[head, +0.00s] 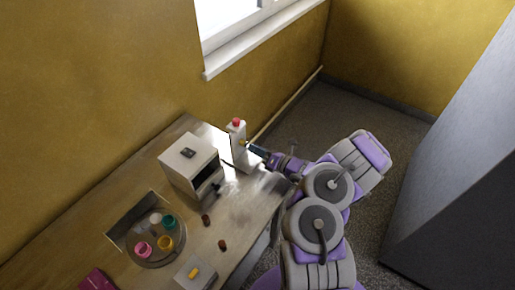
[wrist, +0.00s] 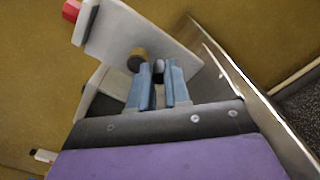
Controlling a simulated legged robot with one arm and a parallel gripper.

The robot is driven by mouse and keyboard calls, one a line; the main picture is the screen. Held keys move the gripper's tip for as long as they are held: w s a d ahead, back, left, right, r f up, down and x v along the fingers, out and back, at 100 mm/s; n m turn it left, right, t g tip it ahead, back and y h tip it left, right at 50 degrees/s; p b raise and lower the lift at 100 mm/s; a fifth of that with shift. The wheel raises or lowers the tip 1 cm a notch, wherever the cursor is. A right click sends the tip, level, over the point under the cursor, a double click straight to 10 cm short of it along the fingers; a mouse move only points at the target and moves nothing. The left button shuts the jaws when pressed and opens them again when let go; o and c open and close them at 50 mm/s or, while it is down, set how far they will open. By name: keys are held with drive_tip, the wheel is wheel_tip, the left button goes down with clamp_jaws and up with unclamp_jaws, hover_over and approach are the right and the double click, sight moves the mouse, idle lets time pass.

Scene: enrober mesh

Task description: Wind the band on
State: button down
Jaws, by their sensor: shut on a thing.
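A white upright stand (head: 237,148) with a red button on top (head: 236,123) is at the far right end of the wooden table. In the wrist view its pale panel (wrist: 125,35) is tilted, with the red button at the upper left. My gripper (head: 251,148) reaches the stand's right side. No band can be made out.
A white box with a dark opening (head: 187,158) stands left of the stand. A round tray (head: 136,240) holds several coloured cups. Two small brown pieces (head: 206,219) and a pale block with a yellow part (head: 208,272) lie nearer. A grey cabinet (head: 460,180) stands right.

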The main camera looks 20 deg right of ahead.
sight(245, 152)
drive_tip(key=m, duration=0.4)
drive_tip(key=a+m, duration=0.1)
drive_tip(key=m, duration=0.1)
drive_tip(key=shift+s+f, duration=0.3)
drive_tip(key=shift+s, duration=0.05)
drive_tip(key=m, duration=0.2)
drive_tip(key=a+m, duration=0.1)
drive_tip(key=m, duration=0.3)
drive_tip(key=shift+s+a+r+m+p, duration=0.1)
drive_tip(key=shift+s+a+m+p, duration=0.05)
drive_tip(key=shift+s+m+p, duration=0.25)
drive_tip(key=shift+s, duration=0.1)
idle(1.0)
drive_tip(key=c, duration=1.1)
unclamp_jaws()
drive_tip(key=shift+s+d, duration=0.35)
drive_tip(key=shift+s, duration=0.05)
drive_tip(key=p+v, duration=0.3)
drive_tip(key=v, duration=1.3)
drive_tip(key=shift+d, duration=0.1)
